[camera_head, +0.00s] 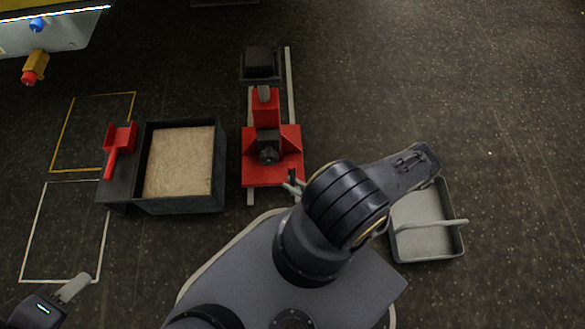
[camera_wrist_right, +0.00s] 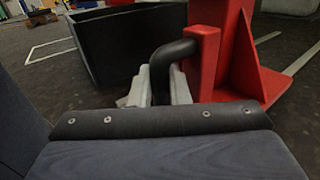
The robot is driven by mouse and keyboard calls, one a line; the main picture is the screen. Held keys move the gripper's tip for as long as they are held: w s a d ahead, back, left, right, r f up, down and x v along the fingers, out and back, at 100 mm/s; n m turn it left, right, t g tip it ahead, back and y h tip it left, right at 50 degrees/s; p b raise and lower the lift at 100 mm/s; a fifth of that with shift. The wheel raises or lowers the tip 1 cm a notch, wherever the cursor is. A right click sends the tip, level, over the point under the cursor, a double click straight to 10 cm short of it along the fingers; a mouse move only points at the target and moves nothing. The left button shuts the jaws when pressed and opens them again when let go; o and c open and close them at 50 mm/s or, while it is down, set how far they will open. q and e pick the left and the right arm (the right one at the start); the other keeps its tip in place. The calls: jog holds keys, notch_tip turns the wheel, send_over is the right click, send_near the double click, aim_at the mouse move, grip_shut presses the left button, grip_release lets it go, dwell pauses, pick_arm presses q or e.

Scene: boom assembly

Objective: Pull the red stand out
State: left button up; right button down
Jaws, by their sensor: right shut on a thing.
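The red stand (camera_head: 288,143) sits upright on two pale rails, with a dark grey part mounted at its middle. In the right wrist view the stand (camera_wrist_right: 238,55) fills the right side, and a dark bent handle (camera_wrist_right: 172,52) sticks out of it. My right gripper (camera_head: 293,187) is at the stand's front right corner. In the wrist view its pale fingers (camera_wrist_right: 160,88) are shut on this handle. My left gripper (camera_head: 74,288) is at the lower left, far from the stand; its finger gap cannot be made out.
The rails (camera_head: 289,80) run past a dark block (camera_head: 260,63) behind the stand. Left of the stand is a dark box (camera_head: 220,190) with sandy filling, and a red scoop (camera_head: 120,138) beside it. A grey tray (camera_head: 398,247) lies at right. Floor in front is partly hidden by my arm.

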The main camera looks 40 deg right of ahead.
jog(key=shift+f, duration=0.1)
jog(key=c, duration=1.7)
grip_release()
jog(key=p+v, duration=0.1)
jog(key=v, duration=0.7)
jog(key=shift+w, duration=0.1)
